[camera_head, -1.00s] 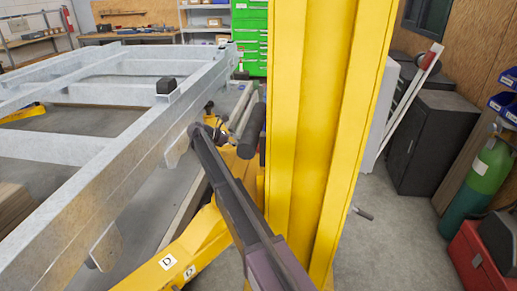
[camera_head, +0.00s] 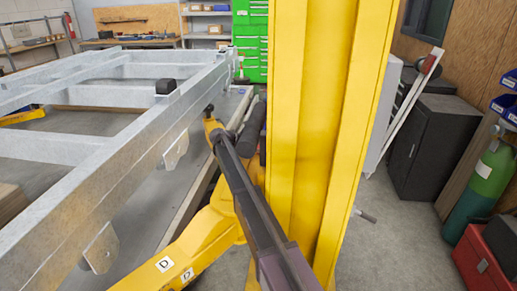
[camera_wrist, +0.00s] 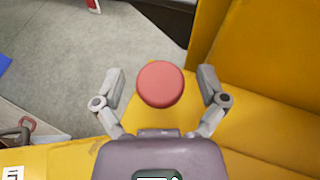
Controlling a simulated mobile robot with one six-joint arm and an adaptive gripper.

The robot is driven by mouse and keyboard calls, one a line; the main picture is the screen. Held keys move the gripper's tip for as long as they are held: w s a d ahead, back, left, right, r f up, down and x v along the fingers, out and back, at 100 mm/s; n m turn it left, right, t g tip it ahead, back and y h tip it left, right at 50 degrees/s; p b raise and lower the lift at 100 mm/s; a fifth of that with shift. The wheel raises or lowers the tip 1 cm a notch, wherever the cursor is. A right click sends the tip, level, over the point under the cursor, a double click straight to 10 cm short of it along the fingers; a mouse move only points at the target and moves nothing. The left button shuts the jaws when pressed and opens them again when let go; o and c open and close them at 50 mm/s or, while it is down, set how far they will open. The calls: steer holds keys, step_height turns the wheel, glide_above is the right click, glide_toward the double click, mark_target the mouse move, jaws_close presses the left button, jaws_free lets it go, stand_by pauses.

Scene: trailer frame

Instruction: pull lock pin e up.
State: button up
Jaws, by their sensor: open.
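In the wrist view a round red knob (camera_wrist: 160,84), which looks like the top of a lock pin, stands over a yellow beam (camera_wrist: 155,115). My gripper (camera_wrist: 162,76) is open, with one finger to the left of the knob and one to the right. Gaps show on both sides, so neither finger touches it. The knob hides the pin's shaft below it. No letter e is readable. In the head view my dark arm reaches down between the trailer frame (camera_head: 130,160) and the yellow column (camera_head: 325,120); my fingers cannot be made out there.
A yellow wall (camera_wrist: 250,55) rises close to the right finger in the wrist view. A yellow arm marked D (camera_head: 180,262) lies low in the head view. Metal plates (camera_head: 101,249) hang from the trailer frame. Grey floor (camera_wrist: 70,65) lies beyond the beam.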

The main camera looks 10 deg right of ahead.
jaws_close()
step_height(320, 180, up, 4)
steer(key=p, duration=0.3)
steer(key=shift+f, duration=0.25)
steer(key=shift+w, duration=0.1)
jaws_free()
steer(key=shift+f, duration=0.2)
stand_by(0.3)
